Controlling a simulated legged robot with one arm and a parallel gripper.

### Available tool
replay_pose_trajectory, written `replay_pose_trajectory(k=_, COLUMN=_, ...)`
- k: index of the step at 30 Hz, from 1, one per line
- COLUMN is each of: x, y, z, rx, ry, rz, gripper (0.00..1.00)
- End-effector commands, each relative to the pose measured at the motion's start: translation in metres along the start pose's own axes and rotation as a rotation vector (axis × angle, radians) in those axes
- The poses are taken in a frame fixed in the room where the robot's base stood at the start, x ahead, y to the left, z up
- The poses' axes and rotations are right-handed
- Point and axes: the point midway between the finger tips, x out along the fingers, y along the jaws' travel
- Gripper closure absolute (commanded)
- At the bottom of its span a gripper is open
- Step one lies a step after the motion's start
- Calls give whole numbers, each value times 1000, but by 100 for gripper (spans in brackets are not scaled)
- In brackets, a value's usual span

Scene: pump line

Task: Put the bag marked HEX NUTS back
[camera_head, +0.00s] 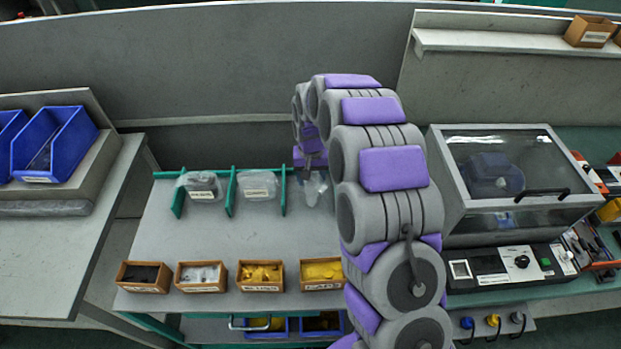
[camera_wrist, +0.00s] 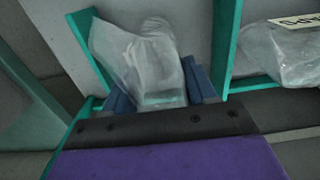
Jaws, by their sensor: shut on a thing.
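A clear plastic bag (camera_wrist: 145,65) is between the blue fingers of my gripper (camera_wrist: 155,88). No readable label shows on it, so I cannot tell from the picture that it is marked HEX NUTS. It lies between two green dividers in the wrist view. In the head view the bag (camera_head: 315,190) shows just right of the third green divider (camera_head: 283,190), partly hidden by my arm. My gripper is shut on it at the back edge of the grey table. Whether the bag rests on the table I cannot tell.
Two labelled clear bags (camera_head: 201,187) (camera_head: 257,186) lie in the bays to the left; one (camera_wrist: 285,50) shows at the wrist view's right. Small wooden boxes (camera_head: 201,276) line the front edge. A glass-lidded machine (camera_head: 515,190) stands right. The table's middle (camera_head: 215,235) is clear.

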Motion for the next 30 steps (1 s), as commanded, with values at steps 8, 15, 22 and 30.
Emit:
replay_pose_trajectory(k=8, x=0, y=-2, z=0, rx=-1, ry=2, rz=2, gripper=73)
replay_pose_trajectory(k=15, x=1, y=-1, z=-1, rx=-1, ry=3, rz=1, gripper=24)
replay_pose_trajectory(k=22, x=1, y=0, z=-1, rx=-1, ry=3, rz=0, gripper=19)
replay_pose_trajectory(k=30, x=-10, y=-2, z=-1, rx=-1, ry=4, rz=2, gripper=19)
